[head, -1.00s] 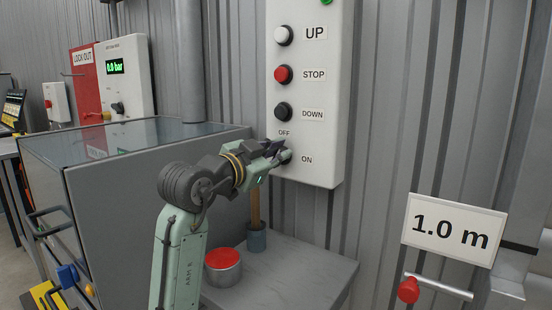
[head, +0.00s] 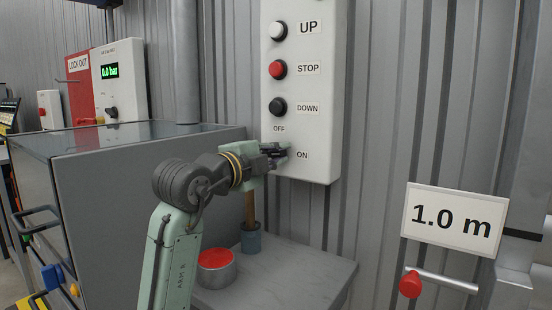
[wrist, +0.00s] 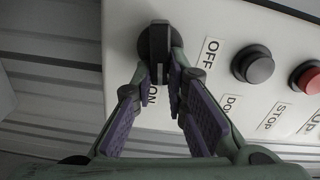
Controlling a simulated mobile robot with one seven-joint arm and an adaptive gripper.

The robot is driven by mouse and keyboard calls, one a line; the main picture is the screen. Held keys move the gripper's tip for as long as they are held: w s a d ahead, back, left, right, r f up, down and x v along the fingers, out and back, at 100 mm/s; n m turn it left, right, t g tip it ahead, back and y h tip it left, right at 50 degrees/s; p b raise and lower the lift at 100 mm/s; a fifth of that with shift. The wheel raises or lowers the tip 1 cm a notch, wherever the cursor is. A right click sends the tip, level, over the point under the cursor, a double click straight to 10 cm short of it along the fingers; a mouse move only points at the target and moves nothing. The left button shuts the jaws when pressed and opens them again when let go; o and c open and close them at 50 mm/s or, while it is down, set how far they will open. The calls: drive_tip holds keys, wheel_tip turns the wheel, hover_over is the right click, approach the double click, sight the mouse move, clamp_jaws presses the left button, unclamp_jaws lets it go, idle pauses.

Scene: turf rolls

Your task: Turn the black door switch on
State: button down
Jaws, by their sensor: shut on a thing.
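The black door switch (wrist: 158,42) is a round knob with a raised grip bar, on the white control panel (wrist: 122,60). In the wrist view the bar runs straight up and down, in line with the ON label below it; the OFF label is to the right. My gripper (wrist: 166,72) has its purple-padded fingers on either side of the bar's near end, shut on it. In the head view my gripper (head: 276,153) reaches the panel left of ON and below OFF, hiding most of the switch.
Above the switch are black DOWN (head: 278,107), red STOP (head: 278,69) and white UP (head: 278,31) buttons. A grey cabinet (head: 140,200) stands left of my arm. Below are a red-topped tin (head: 216,268) and a blue-grey cup (head: 250,240) on a grey surface.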

drive_tip(key=shift+f+m+b, duration=0.2)
drive_tip(key=shift+m+b, duration=0.1)
drive_tip(key=shift+m, duration=0.7)
drive_tip(key=c, duration=1.6)
unclamp_jaws()
drive_tip(key=v, duration=1.2)
